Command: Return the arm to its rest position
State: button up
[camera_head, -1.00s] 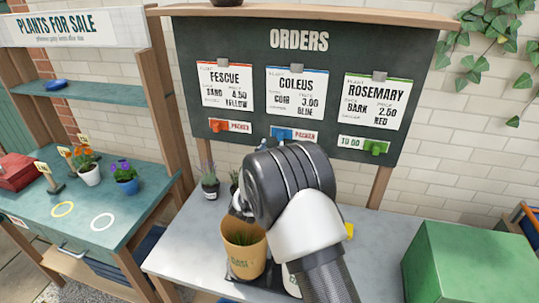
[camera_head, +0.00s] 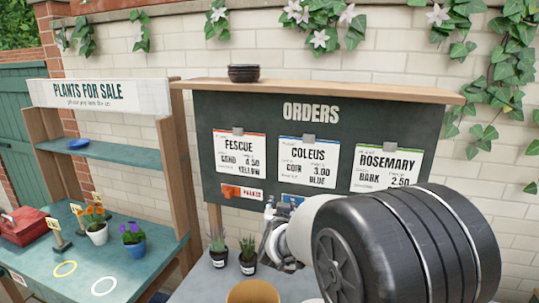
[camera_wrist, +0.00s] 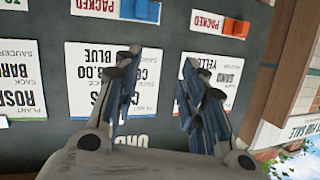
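My gripper (camera_wrist: 161,62) is open in the wrist view, with its two blue-grey fingers apart and nothing between them. The wrist view looks upside down at the orders board (camera_wrist: 170,25), with the fingers in front of the Coleus card (camera_wrist: 88,85) and beside the Fescue card (camera_wrist: 212,72). In the head view my gripper (camera_head: 270,228) is raised in front of the lower part of the dark orders board (camera_head: 265,110), above the bench. My arm's dark wrist joint fills the lower right and hides the right part of the bench and the board's lower right.
Two small potted plants (camera_head: 247,255) stand on the grey bench (camera_head: 203,283). A tan pot (camera_head: 253,292) shows at the bottom edge. At left is the sale stand (camera_head: 60,262) with flower pots (camera_head: 133,240) and a red box (camera_head: 24,228). A dark bowl (camera_head: 243,73) tops the board.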

jog(key=s+d+r+n+g+y, duration=0.1)
jog(key=s+d+r+g, duration=0.15)
jog(key=s, duration=0.75)
jog(key=s+d+r+n+g+y, duration=0.1)
jog(key=s+r+g+y, duration=0.15)
jog(key=s, duration=0.85)
jog(key=s+d+f+g+h, duration=0.1)
jog(key=s+d+f+g, duration=0.1)
jog(key=s, duration=1)
jog(key=s+d+f+g+h, duration=0.1)
jog(key=s+d+f+g, duration=0.2)
jog(key=s, duration=0.8)
jog(key=shift+s+d+f+h, duration=0.3)
jog(key=shift+s+d+h, duration=0.05)
jog(key=shift+d, duration=0.6)
